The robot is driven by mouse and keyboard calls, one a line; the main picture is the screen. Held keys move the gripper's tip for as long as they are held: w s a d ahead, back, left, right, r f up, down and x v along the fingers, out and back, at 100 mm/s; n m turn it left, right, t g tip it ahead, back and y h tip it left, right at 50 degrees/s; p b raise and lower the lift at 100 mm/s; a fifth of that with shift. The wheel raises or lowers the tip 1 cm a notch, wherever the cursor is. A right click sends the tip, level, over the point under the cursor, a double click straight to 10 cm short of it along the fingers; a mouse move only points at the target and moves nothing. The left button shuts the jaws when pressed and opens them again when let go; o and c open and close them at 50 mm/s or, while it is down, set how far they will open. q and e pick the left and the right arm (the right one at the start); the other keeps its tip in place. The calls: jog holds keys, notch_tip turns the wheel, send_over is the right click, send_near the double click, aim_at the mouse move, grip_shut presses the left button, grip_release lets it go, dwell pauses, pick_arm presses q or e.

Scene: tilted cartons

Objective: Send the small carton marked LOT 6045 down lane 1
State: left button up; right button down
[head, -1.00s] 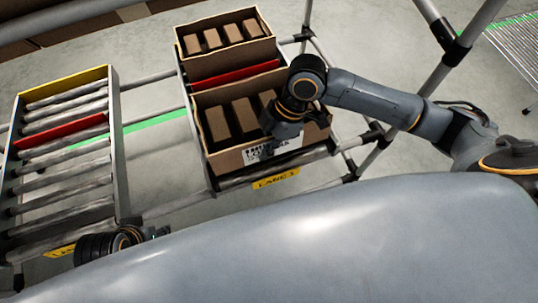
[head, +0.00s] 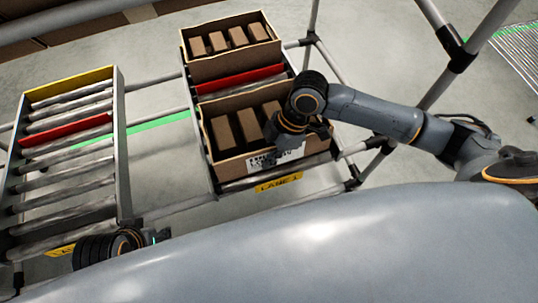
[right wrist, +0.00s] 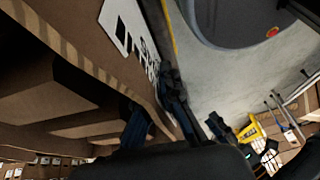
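An open brown carton (head: 228,166) with brown boxes inside sits at the near end of the right lane, above the yellow LANE 1 sign (head: 278,183). Its white label (head: 285,154) faces me; its print is too small to read here. My right gripper (head: 283,140) is at this carton's near wall. In the right wrist view, its fingers (right wrist: 156,112) lie either side of the wall, one inside and one outside by the label; whether they pinch it is unclear. My left gripper (head: 155,236) is low at left, mostly hidden by my body.
A second open carton (head: 205,71) with small boxes stands behind, beyond a red bar (head: 240,79). The left roller lane (head: 70,150) is empty, with its own red bar (head: 65,130). Metal frame posts (head: 475,40) stand at right, near my right arm.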

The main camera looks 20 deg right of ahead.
aim_at(269, 148)
pick_arm(q)
jog(key=shift+r, duration=0.1)
pick_arm(e)
jog(key=shift+f, duration=0.2)
dwell(0.5)
jog(key=c, duration=1.5)
grip_release()
jog(key=shift+r+p, duration=0.25)
jog(key=shift+p, duration=0.15)
notch_tip(269, 148, up, 3)
jog(key=p, duration=0.4)
notch_tip(269, 148, up, 2)
jog(key=p, duration=0.3)
jog(key=shift+r, duration=0.2)
pick_arm(q)
jog(key=s+f, duration=0.2)
jog(key=f, duration=0.9)
jog(key=s+f+g, duration=0.1)
jog(key=s+f, duration=0.1)
jog(key=f, duration=0.9)
jog(key=shift+f+g, duration=0.3)
jog(key=shift+f, duration=0.1)
pick_arm(e)
jog(key=o, duration=0.6)
